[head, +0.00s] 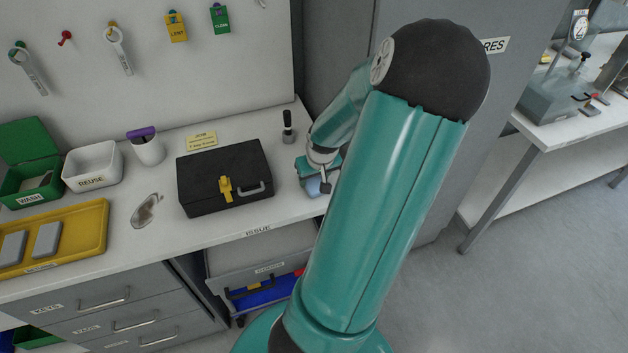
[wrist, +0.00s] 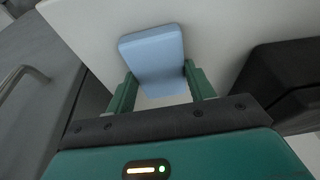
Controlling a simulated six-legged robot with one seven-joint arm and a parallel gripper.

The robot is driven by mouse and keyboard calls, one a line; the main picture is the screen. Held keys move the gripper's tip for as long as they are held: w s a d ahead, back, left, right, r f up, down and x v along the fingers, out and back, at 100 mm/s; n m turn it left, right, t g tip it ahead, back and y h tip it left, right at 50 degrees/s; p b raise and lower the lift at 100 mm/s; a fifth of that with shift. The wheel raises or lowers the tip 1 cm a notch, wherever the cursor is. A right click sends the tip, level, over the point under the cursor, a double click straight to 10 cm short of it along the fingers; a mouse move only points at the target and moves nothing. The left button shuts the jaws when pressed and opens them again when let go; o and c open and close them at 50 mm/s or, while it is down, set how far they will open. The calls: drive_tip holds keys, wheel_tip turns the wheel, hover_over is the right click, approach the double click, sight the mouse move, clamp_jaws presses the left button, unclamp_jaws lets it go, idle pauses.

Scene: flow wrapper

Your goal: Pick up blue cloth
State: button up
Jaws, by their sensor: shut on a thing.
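The blue cloth (wrist: 152,55) is a light blue folded pad in the wrist view, between the two green fingers of my gripper (wrist: 160,88). The fingers touch its two sides, and my gripper is shut on it. In the head view a small part of the blue cloth (head: 313,187) shows at the right end of the white bench, beside my gripper (head: 322,183). My arm hides much of that spot. I cannot tell whether the cloth touches the bench top.
A black case (head: 225,178) with a yellow latch stands left of my gripper, and a dark-handled stamp (head: 288,128) stands behind. A yellow tray (head: 70,235), a white REUSE bin (head: 93,166) and a green WASH box (head: 30,185) are at the left. A drawer (head: 255,270) below is open.

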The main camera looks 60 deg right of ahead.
sight(315, 180)
drive_tip(key=shift+r, duration=0.1)
drive_tip(key=shift+r, duration=0.45)
wheel_tip(315, 180, up, 2)
drive_tip(key=shift+r, duration=0.25)
drive_tip(key=a+r, duration=0.9)
drive_tip(key=a, duration=0.5)
drive_tip(key=shift+r, duration=0.25)
drive_tip(key=shift+w, duration=0.1)
drive_tip(key=shift+o, duration=0.7)
drive_tip(key=shift+c, duration=0.4)
